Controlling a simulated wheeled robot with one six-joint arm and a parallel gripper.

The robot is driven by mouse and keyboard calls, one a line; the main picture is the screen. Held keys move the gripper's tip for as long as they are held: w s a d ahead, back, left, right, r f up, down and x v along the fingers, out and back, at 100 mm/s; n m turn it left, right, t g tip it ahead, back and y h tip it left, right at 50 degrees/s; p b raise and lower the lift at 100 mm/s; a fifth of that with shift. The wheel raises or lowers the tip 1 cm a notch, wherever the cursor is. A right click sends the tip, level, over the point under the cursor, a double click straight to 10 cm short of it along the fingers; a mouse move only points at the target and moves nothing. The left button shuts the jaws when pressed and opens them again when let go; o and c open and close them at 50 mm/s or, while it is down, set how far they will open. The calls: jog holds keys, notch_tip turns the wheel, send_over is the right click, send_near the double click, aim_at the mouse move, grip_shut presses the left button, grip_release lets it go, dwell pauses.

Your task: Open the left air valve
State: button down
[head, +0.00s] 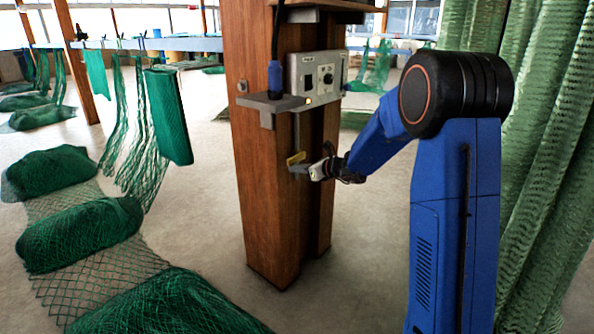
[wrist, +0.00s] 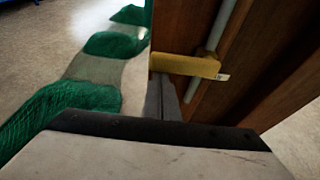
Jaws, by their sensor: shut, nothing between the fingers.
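A yellow lever (head: 296,157) sits on a thin grey pipe (head: 297,130) that runs down the face of a wooden post. In the wrist view the yellow lever (wrist: 186,65) lies roughly crosswise to the grey pipe (wrist: 223,24). No second valve shows. My gripper (head: 300,169) is just below the lever in the head view. In the wrist view my gripper (wrist: 160,84) is shut and empty, its fingertips close to the lever's left end. I cannot tell whether they touch it.
The wooden post (head: 262,190) carries a grey shelf (head: 268,102) and a control box (head: 318,76) above the lever. Green net heaps (head: 80,233) lie on the floor at left. A green net curtain (head: 545,150) hangs close at right. Floor left of the post is partly clear.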

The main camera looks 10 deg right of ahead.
aim_at(291, 161)
notch_tip(291, 161, up, 3)
jog(key=m+y, duration=0.1)
jog(key=m, duration=0.2)
jog(key=shift+r+g+y, duration=0.1)
jog(key=shift+g+y, duration=0.3)
jog(key=r+m, duration=0.1)
jog(key=r+m+y, duration=0.1)
jog(key=m, duration=0.1)
jog(key=shift+w+d+r+g, duration=0.1)
jog(key=shift+w+d+g, duration=0.1)
jog(key=shift+d+g, duration=0.1)
jog(key=w+d+r+m+y, duration=0.2)
jog(key=d+r+m, duration=0.2)
jog(key=m, duration=0.1)
jog(key=shift+w+m+y, duration=0.3)
jog(key=shift+w+y, duration=0.1)
jog(key=shift+w, duration=0.1)
